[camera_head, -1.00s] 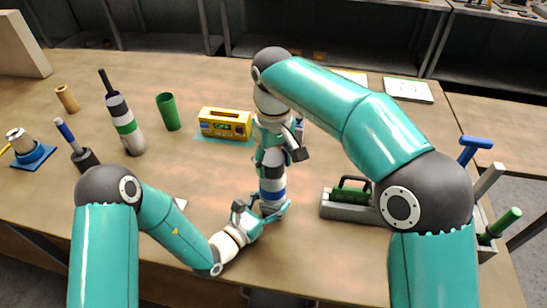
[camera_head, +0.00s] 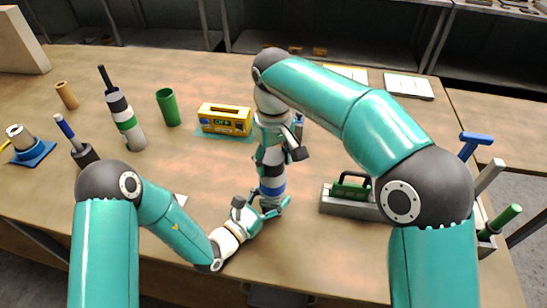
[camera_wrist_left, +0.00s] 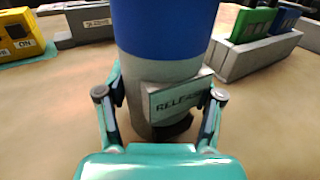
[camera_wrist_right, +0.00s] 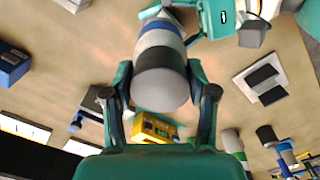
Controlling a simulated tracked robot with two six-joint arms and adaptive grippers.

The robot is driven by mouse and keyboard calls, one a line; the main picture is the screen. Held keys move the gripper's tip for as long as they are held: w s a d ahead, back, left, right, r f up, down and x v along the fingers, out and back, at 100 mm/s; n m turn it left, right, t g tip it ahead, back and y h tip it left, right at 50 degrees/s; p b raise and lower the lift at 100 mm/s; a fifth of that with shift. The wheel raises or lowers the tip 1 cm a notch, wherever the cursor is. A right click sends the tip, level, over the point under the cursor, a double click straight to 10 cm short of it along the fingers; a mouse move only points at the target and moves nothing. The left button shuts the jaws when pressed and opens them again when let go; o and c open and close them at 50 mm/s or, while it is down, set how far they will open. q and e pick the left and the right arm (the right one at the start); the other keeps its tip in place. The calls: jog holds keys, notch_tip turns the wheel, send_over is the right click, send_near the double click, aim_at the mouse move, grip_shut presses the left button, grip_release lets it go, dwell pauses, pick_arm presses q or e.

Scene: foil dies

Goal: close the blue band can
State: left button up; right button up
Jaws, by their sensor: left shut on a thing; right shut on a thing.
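The blue band can (camera_head: 272,187) stands upright at the front middle of the table, grey with a blue band. In the left wrist view its blue band (camera_wrist_left: 165,28) fills the top, with a RELEASE plate (camera_wrist_left: 180,98) in front of its grey lower part. My left gripper (camera_head: 265,208) is shut around the can low down. My right gripper (camera_head: 273,155) comes from above and is shut on the can's dark grey top (camera_wrist_right: 162,82), which looks like a cap. The seam between cap and can is hidden, so I cannot tell how it is seated.
A yellow box (camera_head: 225,119) lies behind the can. A grey holder (camera_head: 345,207) with a green-handled piece stands to the right. A green cup (camera_head: 168,108), a green-banded bottle (camera_head: 126,123) and a blue stand (camera_head: 34,153) are at left. Table around the can is mostly clear.

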jog(key=shift+f, duration=0.1)
jog(key=o, duration=0.9)
jog(key=shift+c, duration=0.2)
notch_tip(320, 180, up, 10)
jog(key=shift+w+a, duration=0.1)
jog(key=shift+w, duration=0.05)
jog(key=shift+r, duration=0.9)
